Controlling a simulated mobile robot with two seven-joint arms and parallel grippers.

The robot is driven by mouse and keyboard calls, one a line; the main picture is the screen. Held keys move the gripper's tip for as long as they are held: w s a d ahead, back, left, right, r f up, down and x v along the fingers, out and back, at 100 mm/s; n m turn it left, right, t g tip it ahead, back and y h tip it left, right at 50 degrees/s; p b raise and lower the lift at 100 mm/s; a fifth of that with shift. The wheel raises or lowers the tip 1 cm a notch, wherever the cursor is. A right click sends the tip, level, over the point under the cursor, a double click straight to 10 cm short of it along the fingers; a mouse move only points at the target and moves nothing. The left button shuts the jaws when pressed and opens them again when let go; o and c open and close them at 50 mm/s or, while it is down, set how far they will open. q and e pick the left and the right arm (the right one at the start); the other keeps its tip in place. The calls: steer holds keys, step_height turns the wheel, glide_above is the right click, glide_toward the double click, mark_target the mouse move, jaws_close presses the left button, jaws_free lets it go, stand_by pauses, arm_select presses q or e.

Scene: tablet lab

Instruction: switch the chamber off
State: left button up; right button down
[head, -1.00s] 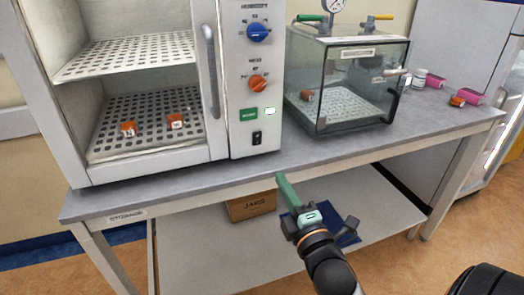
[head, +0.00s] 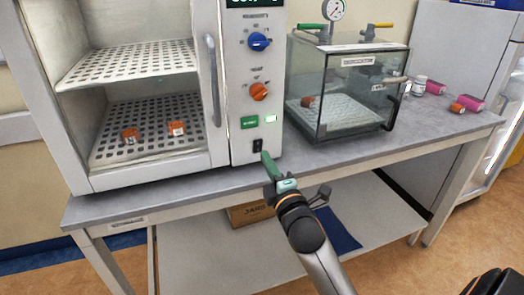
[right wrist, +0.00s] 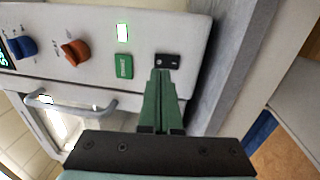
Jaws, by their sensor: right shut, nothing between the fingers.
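The chamber (head: 240,120) stands at the left of the bench, with a control panel on its right side. A black rocker switch (head: 257,145) sits low on the panel, below a green button (head: 249,122) and a small lit white indicator (head: 271,119). My right gripper (head: 266,158) is shut and empty, its green fingertips just below the switch. In the right wrist view the shut fingers (right wrist: 161,75) point at the black switch (right wrist: 168,61), close to it; I cannot tell whether they touch. My left gripper is not in view.
A blue knob (head: 258,41) and an orange knob (head: 258,91) sit higher on the panel. The door handle (head: 213,80) stands out left of it. A clear vacuum box (head: 350,90) stands to the right. The bench's front edge lies below the panel.

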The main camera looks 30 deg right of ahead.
mark_target(258, 143)
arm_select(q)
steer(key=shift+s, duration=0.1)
arm_select(e)
steer(key=shift+x, duration=1.9)
